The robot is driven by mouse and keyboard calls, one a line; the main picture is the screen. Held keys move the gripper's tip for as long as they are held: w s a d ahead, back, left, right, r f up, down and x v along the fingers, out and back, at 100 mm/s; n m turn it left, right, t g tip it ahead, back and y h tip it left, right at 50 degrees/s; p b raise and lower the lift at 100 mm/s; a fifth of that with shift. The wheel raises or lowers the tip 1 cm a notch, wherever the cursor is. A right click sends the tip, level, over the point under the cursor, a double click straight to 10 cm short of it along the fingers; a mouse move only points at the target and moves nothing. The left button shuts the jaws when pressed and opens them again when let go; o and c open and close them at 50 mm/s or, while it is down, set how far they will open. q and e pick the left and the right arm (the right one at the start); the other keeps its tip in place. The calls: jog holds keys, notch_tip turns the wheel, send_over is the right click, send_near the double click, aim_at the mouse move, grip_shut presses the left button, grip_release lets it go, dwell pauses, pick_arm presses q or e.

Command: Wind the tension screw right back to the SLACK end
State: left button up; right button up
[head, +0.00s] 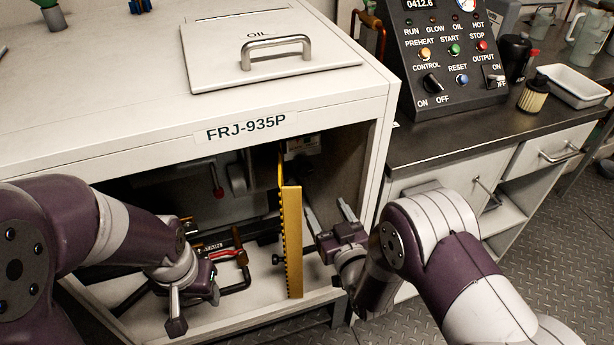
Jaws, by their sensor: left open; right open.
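The open bay of the white FRJ-935P cabinet (245,134) is in the head view. A yellow toothed strip (292,240) stands upright inside its front. A small dark knob-ended part (277,260) sits just left of the strip; I cannot tell whether it is the tension screw. No SLACK marking is readable. My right gripper (330,216) is open and empty, right of the strip, fingers pointing up and into the bay. My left gripper (194,304) is open at the bay's lower left, in front of a dark bent bar (240,280) and red-handled parts (228,253).
A red-tipped lever (217,184) hangs in the dark back of the bay. The bay's right wall is close to my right gripper. An oil hatch with a metal handle (275,52) is on top. A control panel (440,60) stands on the right counter.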

aim_at(306, 173)
jog(key=b+x, duration=0.2)
jog(key=x, duration=0.9)
jog(key=shift+f, duration=0.1)
jog(key=shift+w+a, duration=0.15)
jog(key=shift+w, duration=0.4)
jog(key=c, duration=1.1)
